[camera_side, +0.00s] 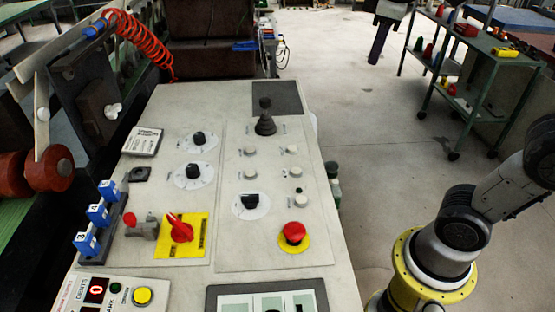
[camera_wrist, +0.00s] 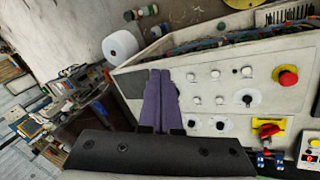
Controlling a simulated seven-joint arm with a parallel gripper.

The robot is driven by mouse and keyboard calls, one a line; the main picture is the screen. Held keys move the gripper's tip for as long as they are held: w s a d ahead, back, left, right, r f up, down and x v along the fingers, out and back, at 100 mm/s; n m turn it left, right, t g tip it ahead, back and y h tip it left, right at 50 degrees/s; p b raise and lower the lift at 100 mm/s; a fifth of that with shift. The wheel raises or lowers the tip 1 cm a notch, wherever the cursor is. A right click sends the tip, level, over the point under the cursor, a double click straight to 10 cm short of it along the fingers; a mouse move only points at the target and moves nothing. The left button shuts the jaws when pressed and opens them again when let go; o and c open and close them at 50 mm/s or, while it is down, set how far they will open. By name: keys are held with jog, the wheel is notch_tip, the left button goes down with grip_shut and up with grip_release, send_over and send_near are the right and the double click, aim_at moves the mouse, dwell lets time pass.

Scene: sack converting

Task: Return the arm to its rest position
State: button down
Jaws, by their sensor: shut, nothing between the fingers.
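My gripper (camera_side: 374,60) hangs at the top of the side view, with its purple fingers pointing down. It is well to the right of the control console (camera_side: 225,230) and beyond its far end, touching nothing. In the wrist view my gripper (camera_wrist: 160,72) shows two purple fingers lying side by side, shut and empty. The console panel (camera_wrist: 208,76) appears behind them there. The middle of my arm is outside the side view.
The console carries a black joystick (camera_side: 265,122), a red stop button (camera_side: 294,233), a red rotary switch (camera_side: 180,230) and blue numbered blocks (camera_side: 98,214). A green shelf cart (camera_side: 485,45) stands at upper right. Floor (camera_side: 350,110) between console and cart is clear. A white roll (camera_wrist: 120,46) shows in the wrist view.

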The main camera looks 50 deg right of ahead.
jog(key=s+a+f+m+t+y, duration=0.1)
jog(key=s+a+f+m+y, duration=0.1)
jog(key=f, duration=0.5)
jog(key=s+a+f+m+t+y, duration=0.1)
jog(key=s+a+f+y, duration=0.1)
jog(key=s+a+f, duration=0.2)
notch_tip(320, 180, down, 3)
jog(key=s, duration=0.2)
jog(key=shift+s+m+t, duration=0.3)
jog(key=shift+s+m, duration=0.05)
jog(key=shift+m, duration=0.05)
jog(key=shift+r, duration=0.15)
dwell(0.6)
